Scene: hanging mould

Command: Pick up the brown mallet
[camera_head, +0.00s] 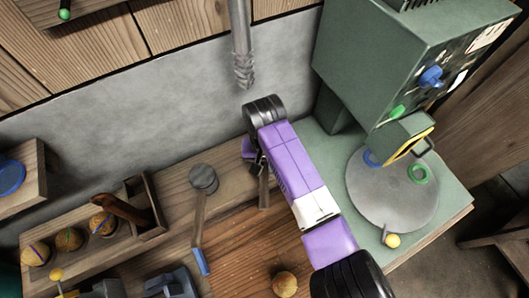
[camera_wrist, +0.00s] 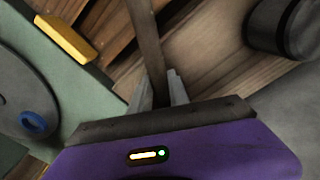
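My gripper (camera_head: 260,172) is at the end of the purple arm, above the bench and left of the green machine. In the wrist view, its two grey fingers (camera_wrist: 160,88) are close together, one on each side of a flat brown wooden handle (camera_wrist: 147,40), with no clear gap. A thin brown piece (camera_head: 263,187) shows just below my gripper in the head view; I cannot tell whether it has a mallet head. A dark red-brown tool shape (camera_head: 120,207) lies across a small wooden box at the left. A grey-headed mallet (camera_head: 203,179) with a blue-tipped handle lies left of my gripper.
The green machine (camera_head: 375,70) with a round grey plate (camera_head: 385,200) stands close on the right. Several round brown balls (camera_head: 69,239) sit in a wooden rack at the left. A grey pole (camera_head: 240,45) hangs above. One ball (camera_head: 285,283) lies on the front bench.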

